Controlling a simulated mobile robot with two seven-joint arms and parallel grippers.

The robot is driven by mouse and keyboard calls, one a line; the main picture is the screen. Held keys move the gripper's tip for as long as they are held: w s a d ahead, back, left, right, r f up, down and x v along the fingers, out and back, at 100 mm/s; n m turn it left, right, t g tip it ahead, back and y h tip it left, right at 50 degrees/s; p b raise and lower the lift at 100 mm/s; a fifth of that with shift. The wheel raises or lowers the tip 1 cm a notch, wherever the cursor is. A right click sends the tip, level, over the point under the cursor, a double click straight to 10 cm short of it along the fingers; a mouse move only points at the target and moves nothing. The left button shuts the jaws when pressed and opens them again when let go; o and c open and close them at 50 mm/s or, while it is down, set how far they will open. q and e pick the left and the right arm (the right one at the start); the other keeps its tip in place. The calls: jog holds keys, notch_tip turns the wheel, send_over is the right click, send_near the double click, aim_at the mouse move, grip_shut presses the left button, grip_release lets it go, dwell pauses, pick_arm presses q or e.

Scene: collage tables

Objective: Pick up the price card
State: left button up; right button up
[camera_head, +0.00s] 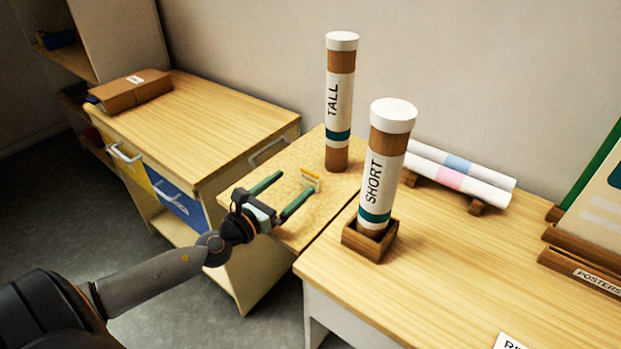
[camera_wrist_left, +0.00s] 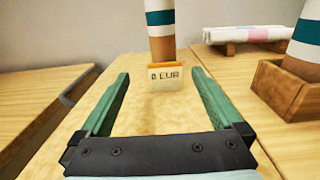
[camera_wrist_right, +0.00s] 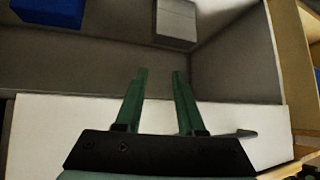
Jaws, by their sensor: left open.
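The price card (camera_head: 311,179) is a small white card with an orange top edge, standing on the narrow middle table (camera_head: 333,205). In the left wrist view the price card (camera_wrist_left: 166,76) reads "0 EUR" and stands upright in front of the TALL tube, just beyond my fingertips and between their lines. My left gripper (camera_head: 282,188) is open and empty, low over the table, with its fingers pointing toward the card. My right gripper (camera_wrist_right: 160,72) is seen only in its own wrist view, with its fingers apart and nothing between them.
The TALL tube (camera_head: 339,110) stands behind the card. The SHORT tube (camera_head: 383,170) stands in a wooden holder (camera_head: 357,239) to the right. Rolled posters (camera_head: 458,174) lie at the back right. A brown package (camera_head: 131,91) lies on the left cabinet. My right gripper faces a grey compartment.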

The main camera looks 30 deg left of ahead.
aim_at(309, 175)
pick_arm(q)
jog(key=shift+w+d+f+p, duration=0.1)
jog(key=shift+w+d+p, duration=0.1)
jog(key=shift+w, duration=0.7)
jog(key=shift+w+d+f+p, duration=0.1)
jog(key=shift+w+d+f, duration=0.05)
jog(key=shift+w, duration=0.7)
jog(key=shift+w+d+f+p, duration=0.1)
jog(key=shift+w+d, duration=0.1)
jog(key=shift+w, duration=0.7)
jog(key=shift+c, duration=0.4)
jog(key=c, duration=1.3)
jog(key=shift+o, duration=0.2)
jog(key=shift+r, duration=0.1)
